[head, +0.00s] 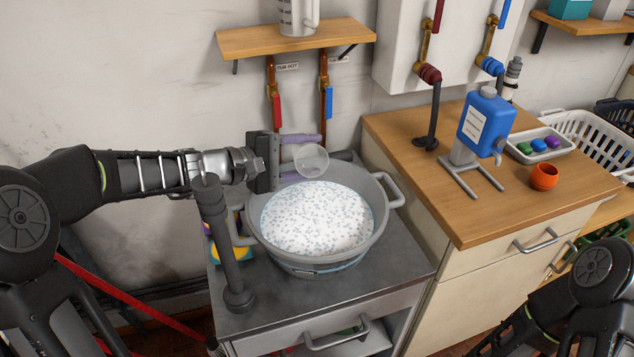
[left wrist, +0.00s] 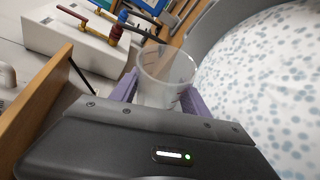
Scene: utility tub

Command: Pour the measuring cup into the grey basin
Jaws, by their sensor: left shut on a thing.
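The measuring cup (head: 311,162) is a small clear cup, held over the back edge of the grey basin (head: 386,222). It looks tilted, with a round end towards the head camera. In the left wrist view the cup (left wrist: 166,75) is see-through, sits between the purple fingers and shows no clear contents. My left gripper (head: 299,157) is shut on it. The basin stands on a grey cart top; a white surface with grey-blue specks (head: 317,218) fills much of it. My right gripper is out of view; only dark right arm parts show at lower right.
A grey post (head: 222,245) rises at the basin's left. A wooden shelf (head: 295,38) with a grey-white jug (head: 298,14) hangs behind. On the wooden counter (head: 430,170) at right are a blue dispenser (head: 487,122), an orange cup (head: 544,177) and a tray (head: 520,154).

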